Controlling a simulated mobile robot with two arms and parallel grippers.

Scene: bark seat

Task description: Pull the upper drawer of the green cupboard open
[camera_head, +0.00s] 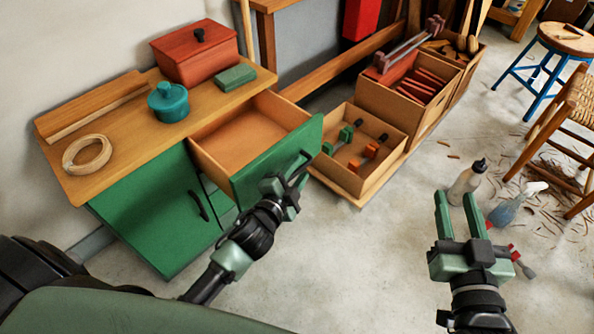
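The green cupboard (150,213) stands at the left with a wooden top (135,125). Its upper drawer (250,135) is pulled well out, and its bare wooden inside looks empty. The drawer's green front (275,165) faces right, with a dark handle (303,165) on it. My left gripper (297,178) is at this handle; its fingers are small and dark here, so I cannot tell whether they grip it. My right gripper (459,205) is open and empty above the floor at the right, its two green fingers apart.
A red box (195,52), a teal pot (168,102), a green block (234,77) and a coil (87,154) sit on the top. A wooden crate with clamps (390,132) stands right of the drawer. Bottles (466,183) (508,210) and a chair (570,110) are at the right.

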